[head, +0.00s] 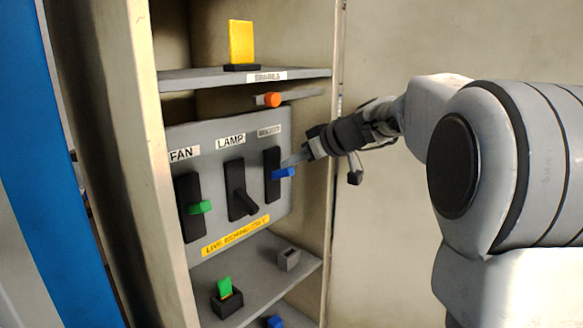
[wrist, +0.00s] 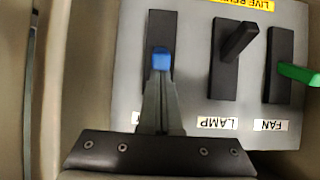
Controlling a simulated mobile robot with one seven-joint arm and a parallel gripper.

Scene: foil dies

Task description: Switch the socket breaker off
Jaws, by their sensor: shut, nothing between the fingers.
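A grey panel (head: 222,145) inside the cabinet carries three breakers. The rightmost has a blue lever (head: 284,173) on a black plate (head: 271,163); its label is too blurred to read, and I take it as the socket breaker. My gripper (head: 289,161) is shut and empty, its fingertips just above the blue lever. In the wrist view, which is upside down, the closed fingers (wrist: 160,82) end right at the blue lever (wrist: 162,59). I cannot tell whether they touch it. The fingers hide part of the plate and label there.
The LAMP breaker has a black lever (head: 245,204) tilted down; the FAN breaker has a green lever (head: 200,207). An orange knob (head: 270,100) sits above the panel. Shelves hold a yellow block (head: 241,42) above and a green piece (head: 225,287) below. Cabinet walls flank the panel.

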